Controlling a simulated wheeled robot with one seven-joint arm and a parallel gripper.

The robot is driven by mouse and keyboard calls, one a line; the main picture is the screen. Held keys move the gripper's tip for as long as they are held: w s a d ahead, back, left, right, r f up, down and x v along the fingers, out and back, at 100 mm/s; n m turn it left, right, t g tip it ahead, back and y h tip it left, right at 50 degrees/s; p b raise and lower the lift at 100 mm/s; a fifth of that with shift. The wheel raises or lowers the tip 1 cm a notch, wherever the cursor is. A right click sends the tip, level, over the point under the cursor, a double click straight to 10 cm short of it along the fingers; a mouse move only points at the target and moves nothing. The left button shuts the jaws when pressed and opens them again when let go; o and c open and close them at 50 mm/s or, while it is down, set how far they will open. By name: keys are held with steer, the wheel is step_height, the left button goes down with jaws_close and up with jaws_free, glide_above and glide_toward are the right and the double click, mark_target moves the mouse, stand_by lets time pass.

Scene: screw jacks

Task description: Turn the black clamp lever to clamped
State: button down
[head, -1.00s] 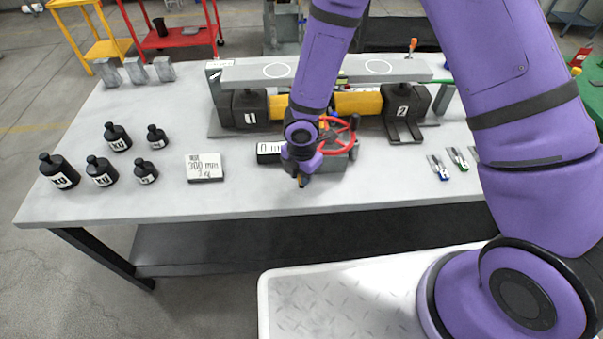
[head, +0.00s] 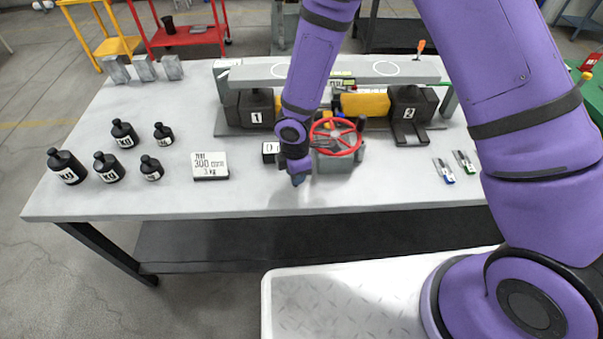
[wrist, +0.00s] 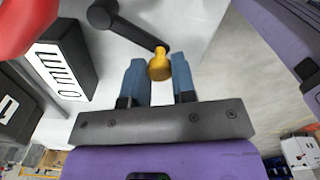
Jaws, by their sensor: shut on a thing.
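The black clamp lever (wrist: 135,31) runs in the wrist view from a round black pivot at the top to a yellow knob (wrist: 160,66) at its end. My gripper (wrist: 158,68) has its two blue fingers on either side of the knob and is shut on it; a narrow gap seems to show beside the left finger. In the head view my gripper (head: 298,181) is low over the front of the table, left of the red handwheel (head: 336,137). The lever is hidden there by my arm. No clamped mark for the lever is readable.
A display box (wrist: 66,62) stands left of the lever. The jack bench with its grey beam (head: 250,75) and yellow blocks (head: 365,104) is behind. Black weights (head: 68,167) and a label block (head: 209,167) stand to the left. The table's front strip is clear.

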steer(key=a+m, duration=0.1)
steer(key=m, duration=0.1)
steer(key=w+m, duration=0.1)
steer(key=shift+w+a+m, duration=0.2)
steer(key=shift+a+m, duration=0.2)
steer(key=m, duration=0.1)
steer(key=w+m, duration=0.1)
steer(key=shift+w+a+m, duration=0.15)
steer(key=shift+a+m, duration=0.25)
steer(key=w+m, duration=0.1)
steer(key=m, duration=0.2)
steer(key=shift+w+a, duration=0.35)
steer(key=shift+w, duration=0.05)
steer(key=shift+w+m, duration=0.4)
steer(key=shift+m, duration=0.4)
steer(key=shift+w+m, duration=0.35)
steer(key=shift+m, duration=0.45)
steer(key=shift+w, duration=0.1)
steer(key=c, duration=0.9)
jaws_free()
steer(key=shift+r, duration=0.15)
step_height(320, 180, up, 11)
steer(key=shift+f, duration=0.2)
